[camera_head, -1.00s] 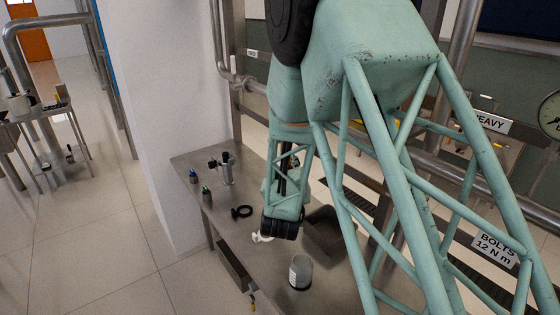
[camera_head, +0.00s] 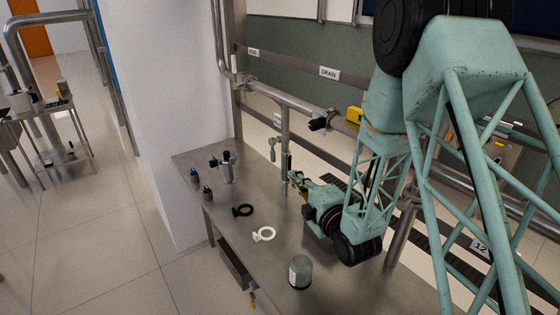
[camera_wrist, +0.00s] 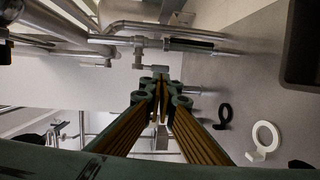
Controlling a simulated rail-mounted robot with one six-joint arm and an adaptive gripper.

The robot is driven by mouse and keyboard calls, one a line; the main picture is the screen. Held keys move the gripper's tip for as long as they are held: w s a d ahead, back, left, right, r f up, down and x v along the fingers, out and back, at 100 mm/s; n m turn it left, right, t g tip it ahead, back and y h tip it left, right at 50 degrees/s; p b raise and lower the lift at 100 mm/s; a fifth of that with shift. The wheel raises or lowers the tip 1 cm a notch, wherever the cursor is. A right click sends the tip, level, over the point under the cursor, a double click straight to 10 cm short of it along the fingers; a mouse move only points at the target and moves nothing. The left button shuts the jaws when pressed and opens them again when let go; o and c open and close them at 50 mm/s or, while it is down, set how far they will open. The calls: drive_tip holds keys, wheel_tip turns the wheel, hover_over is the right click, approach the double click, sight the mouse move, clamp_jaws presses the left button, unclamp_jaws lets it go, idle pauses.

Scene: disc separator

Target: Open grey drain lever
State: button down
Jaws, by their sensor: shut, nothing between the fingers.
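The small grey drain lever (camera_head: 272,149) hangs beside the upright steel pipe (camera_head: 285,135), below and left of the DRAIN sign (camera_head: 329,72). In the wrist view a grey lever-like bar (camera_wrist: 152,68), probably the same lever, sticks out from the pipe fitting just beyond my fingertips. My gripper (camera_head: 293,177) points left toward the pipe's lower end, to the right of and below the lever. In the wrist view my gripper (camera_wrist: 160,84) has its fingertips together with nothing between them. Whether they touch the lever or pipe cannot be told.
The steel table (camera_head: 225,165) carries a black ring (camera_head: 243,210), a white ring (camera_head: 264,234), a grey cup (camera_head: 300,272) and a small upright fitting (camera_head: 228,170). A horizontal pipe (camera_head: 300,103) runs behind. The table's front left is mostly clear.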

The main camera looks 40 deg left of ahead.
sight(274, 157)
drive_tip(key=shift+s+d+f+n, duration=0.1)
drive_tip(key=shift+s+d+n, duration=0.2)
drive_tip(key=shift+n, duration=0.2)
drive_tip(key=shift+a, duration=0.2)
drive_tip(key=shift+x, duration=6.9)
drive_tip(key=shift+a+f+y+b, duration=0.25)
drive_tip(key=shift+a+y+b, duration=0.4)
drive_tip(key=shift+b, duration=1.55)
drive_tip(key=shift+w+a+r+b, duration=0.1)
drive_tip(key=shift+r+b, duration=0.2)
drive_tip(key=shift+b, duration=0.15)
drive_tip(key=shift+b, duration=0.3)
